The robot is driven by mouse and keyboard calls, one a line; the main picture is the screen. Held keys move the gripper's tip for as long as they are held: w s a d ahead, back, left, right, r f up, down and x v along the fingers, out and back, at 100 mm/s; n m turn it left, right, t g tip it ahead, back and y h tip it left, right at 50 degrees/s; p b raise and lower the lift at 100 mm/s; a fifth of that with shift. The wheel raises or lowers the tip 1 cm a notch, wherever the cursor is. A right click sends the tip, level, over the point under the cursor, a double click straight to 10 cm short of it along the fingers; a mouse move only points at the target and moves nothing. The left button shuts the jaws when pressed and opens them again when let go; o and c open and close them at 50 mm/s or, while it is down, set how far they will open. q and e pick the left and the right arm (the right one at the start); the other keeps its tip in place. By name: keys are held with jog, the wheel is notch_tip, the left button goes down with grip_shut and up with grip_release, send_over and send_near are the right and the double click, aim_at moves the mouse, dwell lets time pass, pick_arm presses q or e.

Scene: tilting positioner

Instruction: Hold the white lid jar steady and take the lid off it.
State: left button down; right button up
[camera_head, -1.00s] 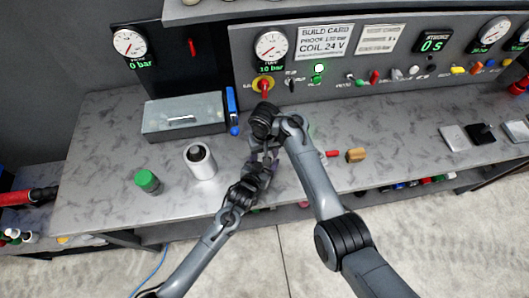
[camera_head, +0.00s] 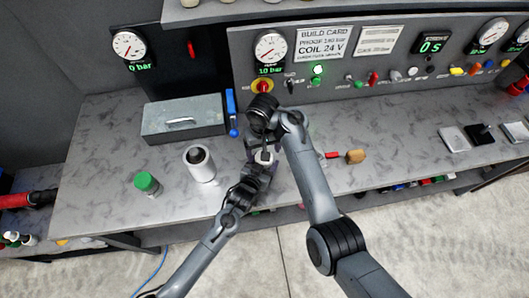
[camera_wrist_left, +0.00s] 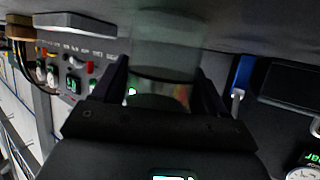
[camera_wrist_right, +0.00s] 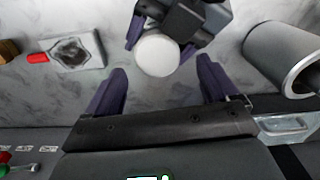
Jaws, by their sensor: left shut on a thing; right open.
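The jar's round white lid (camera_head: 265,158) shows between my two grippers at the bench's front middle. In the right wrist view the lid (camera_wrist_right: 158,53) is seen from above. My left gripper (camera_head: 258,168) is shut on the jar, whose clear greenish body (camera_wrist_left: 165,92) shows between its fingers in the left wrist view. Its fingers also show beside the lid in the right wrist view (camera_wrist_right: 160,38). My right gripper (camera_wrist_right: 160,82) is open and empty, pointing toward the lid with a gap between. In the head view its fingers are mostly hidden by my arm.
A green-capped jar (camera_head: 147,184) and a white cylinder with a dark middle (camera_head: 201,168) stand to the left. A grey box with a handle (camera_head: 183,132) and a blue tool (camera_head: 231,112) lie behind. A brown block (camera_head: 355,156) is right. The control panel rises behind.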

jog(key=shift+d+r, duration=0.1)
jog(key=shift+r, duration=0.2)
jog(key=shift+c, duration=0.2)
jog(key=shift+d+r+m, duration=0.15)
jog(key=shift+d+m, duration=0.05)
jog(key=shift+m, duration=0.9)
jog(key=m, duration=0.1)
jog(key=r+m, duration=0.1)
jog(key=m, duration=0.2)
jog(key=shift+w+d+r, duration=0.15)
jog(key=shift+w+r, duration=0.15)
jog(key=m, duration=0.1)
jog(key=r+m, duration=0.1)
jog(key=m, duration=0.1)
jog(key=shift+s+r+m, duration=0.1)
jog(key=shift+r+m, duration=0.15)
jog(key=shift+m, duration=0.15)
jog(key=shift+a+f, duration=0.15)
jog(key=shift+a, duration=0.1)
jog(key=shift+s+f, duration=0.2)
jog(key=shift+f, duration=3.65)
